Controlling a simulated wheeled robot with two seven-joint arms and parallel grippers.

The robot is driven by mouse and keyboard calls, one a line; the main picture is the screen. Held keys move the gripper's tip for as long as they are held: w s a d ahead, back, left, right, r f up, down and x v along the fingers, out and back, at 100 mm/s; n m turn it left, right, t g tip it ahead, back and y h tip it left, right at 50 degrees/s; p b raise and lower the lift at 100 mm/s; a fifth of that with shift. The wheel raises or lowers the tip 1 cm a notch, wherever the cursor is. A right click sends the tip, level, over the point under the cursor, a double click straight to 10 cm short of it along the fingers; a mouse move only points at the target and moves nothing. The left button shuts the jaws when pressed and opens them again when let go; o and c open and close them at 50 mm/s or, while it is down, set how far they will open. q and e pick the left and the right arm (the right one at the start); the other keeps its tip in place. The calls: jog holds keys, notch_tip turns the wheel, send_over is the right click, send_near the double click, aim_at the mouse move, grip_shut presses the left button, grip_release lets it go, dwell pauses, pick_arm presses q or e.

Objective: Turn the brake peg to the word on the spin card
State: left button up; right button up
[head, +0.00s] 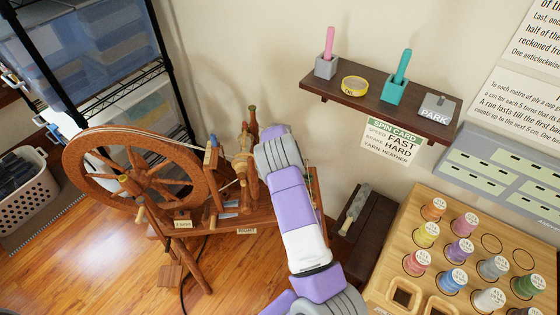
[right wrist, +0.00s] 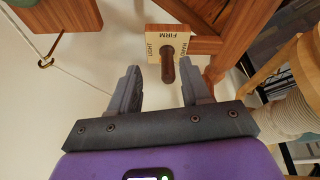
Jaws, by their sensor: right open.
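The spin card (head: 395,141) hangs under the wall shelf and reads speed FAST, brake HARD, yarn HEATHER. The spinning wheel (head: 130,175) stands at the left centre. In the right wrist view, the dark brown brake peg (right wrist: 168,68) stands in front of a pale label plate (right wrist: 157,38) marked LIGHT at left, FIRM in the middle and HARD at right. The word that the peg points at is hard to tell. My right gripper (right wrist: 159,68) is open, one finger on each side of the peg, with gaps showing. In the head view my right arm hides the gripper and peg.
A wooden rack (head: 405,240) of several yarn cones stands at right. A white basket (head: 28,208) and black shelving (head: 110,95) are at left.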

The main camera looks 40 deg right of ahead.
jog(key=shift+m, duration=0.3)
jog(key=shift+w+d+f+b, duration=0.3)
jog(key=shift+w+f+b, duration=0.25)
jog(key=shift+w+f, duration=0.3)
jog(key=shift+w+d+f+b, duration=0.35)
jog(key=shift+w+f+b, duration=0.3)
jog(key=shift+f, duration=0.3)
jog(key=shift+w+d+f+b, duration=0.3)
jog(key=shift+w+f+b, duration=0.2)
jog(key=shift+w+f, duration=0.4)
jog(key=shift+t, duration=0.3)
grip_shut()
